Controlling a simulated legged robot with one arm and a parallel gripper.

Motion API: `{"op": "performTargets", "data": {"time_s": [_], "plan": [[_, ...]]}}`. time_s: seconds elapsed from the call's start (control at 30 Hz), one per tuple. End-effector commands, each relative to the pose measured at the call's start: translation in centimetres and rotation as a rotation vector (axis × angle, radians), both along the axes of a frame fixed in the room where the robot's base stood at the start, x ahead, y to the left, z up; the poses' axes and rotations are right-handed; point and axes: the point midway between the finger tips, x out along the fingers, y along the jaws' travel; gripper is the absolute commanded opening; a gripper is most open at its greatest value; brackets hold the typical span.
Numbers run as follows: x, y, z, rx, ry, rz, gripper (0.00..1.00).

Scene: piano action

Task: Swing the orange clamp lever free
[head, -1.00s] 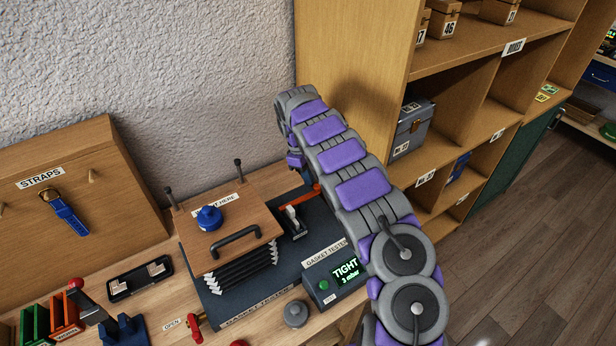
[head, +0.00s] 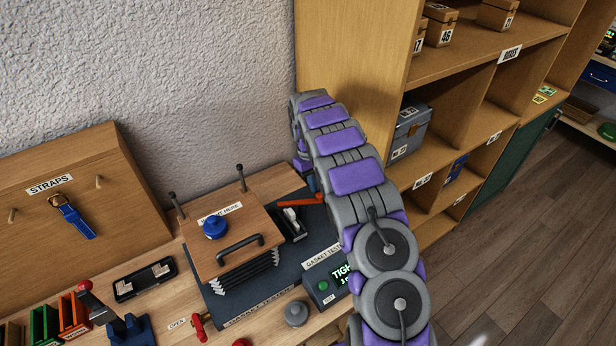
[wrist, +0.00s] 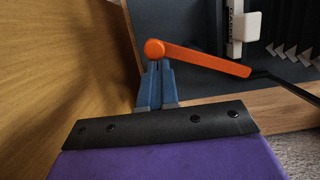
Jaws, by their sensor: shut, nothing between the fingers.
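The orange clamp lever (head: 302,199) lies beside the gasket tester's wooden press, at the right end of the dark base. In the wrist view the orange lever (wrist: 205,59) runs from a round end at left to a tip at lower right. My gripper (wrist: 156,68) is shut and empty, its blue fingertips right at the lever's round end; I cannot tell whether they touch it. In the head view my arm covers most of the gripper; a little blue (head: 311,184) shows by the lever's right end. A white-topped clamp piece (head: 292,218) stands next to the lever.
A wooden shelf unit (head: 350,60) rises close at the right. Bellows (head: 245,275) sit under the press. A grey knob (head: 296,313) and a red valve handle (head: 200,325) stand in front.

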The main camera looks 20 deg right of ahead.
Motion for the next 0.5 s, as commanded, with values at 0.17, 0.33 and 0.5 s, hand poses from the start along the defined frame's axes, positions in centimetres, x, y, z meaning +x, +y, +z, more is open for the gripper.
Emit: {"op": "performTargets", "data": {"time_s": [0.17,0.33,0.5], "plan": [[-0.9,-0.1,0.2,0.001,0.000,-0.167,0.00],[-1.8,-0.1,0.2,0.000,0.004,-0.328,0.00],[-2.4,0.1,0.2,-0.001,-0.001,-0.489,0.00]]}}
